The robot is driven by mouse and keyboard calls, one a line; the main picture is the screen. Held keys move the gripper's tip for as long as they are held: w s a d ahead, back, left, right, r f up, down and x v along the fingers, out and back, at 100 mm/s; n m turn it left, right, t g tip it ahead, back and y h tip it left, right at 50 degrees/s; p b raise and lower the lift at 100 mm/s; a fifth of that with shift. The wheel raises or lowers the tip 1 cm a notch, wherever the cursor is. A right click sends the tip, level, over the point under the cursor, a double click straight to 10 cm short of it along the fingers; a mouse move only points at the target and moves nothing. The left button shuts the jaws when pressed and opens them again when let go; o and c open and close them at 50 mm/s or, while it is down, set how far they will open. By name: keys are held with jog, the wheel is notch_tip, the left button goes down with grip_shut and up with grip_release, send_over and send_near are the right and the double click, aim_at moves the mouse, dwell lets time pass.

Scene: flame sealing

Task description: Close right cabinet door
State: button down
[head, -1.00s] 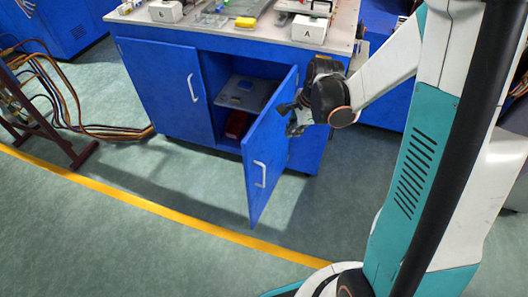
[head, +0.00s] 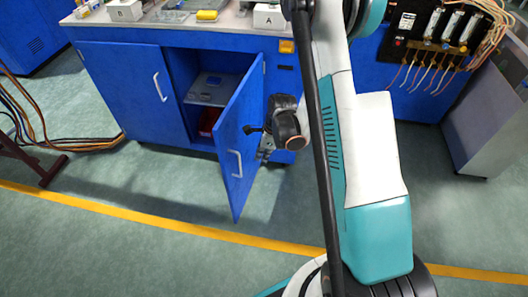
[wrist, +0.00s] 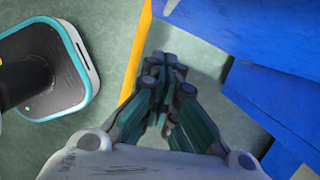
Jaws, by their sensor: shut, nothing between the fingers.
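The right cabinet door (head: 238,125) is blue and stands wide open, swung out toward the front from the right side of the opening. Its white handle (head: 235,163) shows on its outer face. My gripper (head: 264,150) is on the right of this door, beside its outer face, about level with the handle. Whether it touches the door is unclear. In the wrist view my gripper's fingers (wrist: 168,72) are together with nothing between them. A blue panel, probably the door (wrist: 205,18), shows ahead of them, and another blue surface lies to the right.
The left cabinet door (head: 125,85) is shut. A grey item (head: 212,88) and a red one (head: 208,120) are inside the open cabinet. The worktop (head: 228,20) holds boxes. The floor (head: 130,185) in front is clear, with a yellow line (head: 150,220).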

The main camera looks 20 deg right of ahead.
jog(key=shift+w+a+f+b, duration=0.4)
jog(key=shift+w+a+f, duration=0.1)
jog(key=shift+a, duration=0.2)
jog(key=shift+w+a+f+b, duration=0.35)
jog(key=shift+a+f, duration=0.2)
jog(key=shift+a, duration=0.1)
jog(key=shift+w+a+f+b, duration=0.4)
jog(key=shift+w+a+f, duration=0.1)
jog(key=shift+a, duration=0.2)
